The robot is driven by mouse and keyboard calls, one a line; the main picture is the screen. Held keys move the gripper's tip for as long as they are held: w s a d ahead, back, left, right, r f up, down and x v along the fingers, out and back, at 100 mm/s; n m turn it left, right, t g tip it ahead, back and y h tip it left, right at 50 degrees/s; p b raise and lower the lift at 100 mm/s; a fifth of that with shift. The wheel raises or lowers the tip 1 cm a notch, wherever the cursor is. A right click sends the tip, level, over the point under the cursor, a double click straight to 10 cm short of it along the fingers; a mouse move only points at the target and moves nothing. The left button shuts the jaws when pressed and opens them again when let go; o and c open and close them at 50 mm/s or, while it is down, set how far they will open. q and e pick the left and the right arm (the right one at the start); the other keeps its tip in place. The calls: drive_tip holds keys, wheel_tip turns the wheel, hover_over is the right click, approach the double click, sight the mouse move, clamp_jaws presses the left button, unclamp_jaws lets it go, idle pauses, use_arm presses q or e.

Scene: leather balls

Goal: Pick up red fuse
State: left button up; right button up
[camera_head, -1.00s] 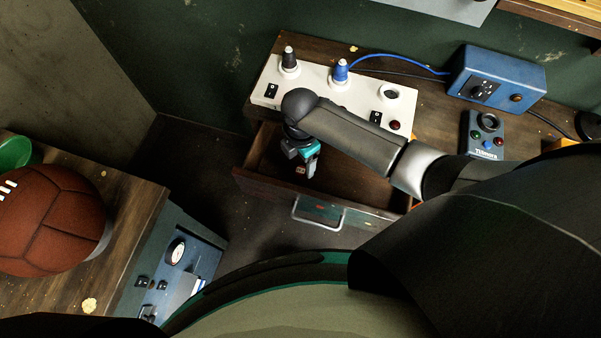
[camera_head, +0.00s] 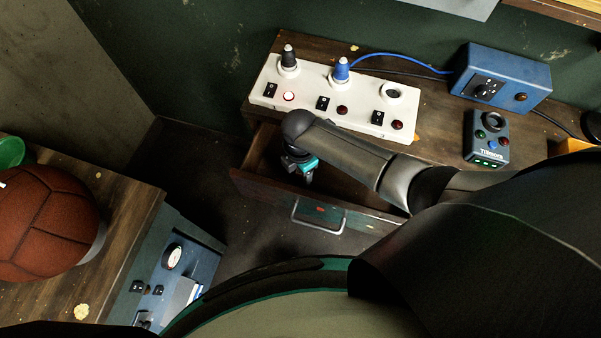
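No red fuse can be made out in the head view; my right arm hides part of the open drawer (camera_head: 262,160). My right gripper (camera_head: 309,180), dark with a teal part, points down into the left part of the drawer. Its fingertips are small and dark, so I cannot tell whether they are apart or hold anything. The white socket panel (camera_head: 310,92) stands on the desk behind the drawer. A black fuse (camera_head: 288,60) stands in its left socket and a blue fuse (camera_head: 341,71) in its middle socket. The right socket (camera_head: 392,91) looks empty. My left gripper is not in view.
A blue box (camera_head: 515,75) and a small control box with lit green lights (camera_head: 487,145) stand on the desk at right. The drawer front with its handle (camera_head: 318,222) juts out. A brown leather ball (camera_head: 45,220) rests on the left table (camera_head: 125,215).

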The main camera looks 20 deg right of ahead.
clamp_jaws()
idle(0.4)
